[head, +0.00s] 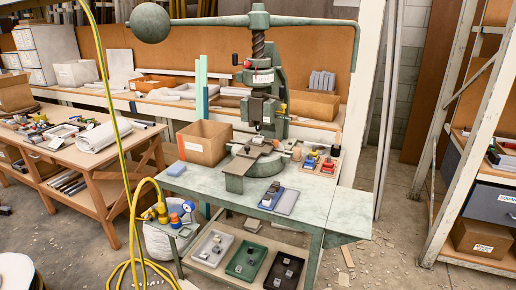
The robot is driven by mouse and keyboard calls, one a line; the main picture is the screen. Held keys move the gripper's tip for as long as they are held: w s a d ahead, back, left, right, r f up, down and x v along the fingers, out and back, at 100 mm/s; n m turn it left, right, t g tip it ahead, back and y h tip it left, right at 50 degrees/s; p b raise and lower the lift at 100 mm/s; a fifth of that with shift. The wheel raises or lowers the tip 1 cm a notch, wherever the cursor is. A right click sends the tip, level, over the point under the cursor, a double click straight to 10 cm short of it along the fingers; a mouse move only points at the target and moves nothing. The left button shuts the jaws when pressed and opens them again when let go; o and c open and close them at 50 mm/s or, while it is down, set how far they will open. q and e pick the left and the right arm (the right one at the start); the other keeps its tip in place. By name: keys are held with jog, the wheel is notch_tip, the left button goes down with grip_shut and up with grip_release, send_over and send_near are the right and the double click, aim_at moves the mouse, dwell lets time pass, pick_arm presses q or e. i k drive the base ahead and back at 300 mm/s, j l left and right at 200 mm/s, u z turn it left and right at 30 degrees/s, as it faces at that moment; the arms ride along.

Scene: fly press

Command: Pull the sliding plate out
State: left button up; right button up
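The green fly press (279,85) stands on the pale green metal table (310,235), with a round ball weight (150,23) at the left end of its top arm. A flat brownish plate (236,182) sticks out at the front left of the press's round base (262,165), below the ram. It looks like the sliding plate, but how it is seated in the base is too small to tell. Neither of my grippers is in view.
A cardboard box (204,143) stands left of the press. A blue sponge-like block (177,169), a tray of metal parts (279,198) and small red and blue items lie on the table. A yellow hose (108,90) hangs at left. Trays sit on the lower shelf.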

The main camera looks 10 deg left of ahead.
aim_at(258, 145)
jog(key=i+j+u, duration=0.35)
jog(key=i, duration=0.7)
jog(key=i+j+u, duration=0.15)
jog(key=i+u, duration=0.25)
jog(key=i, duration=0.65)
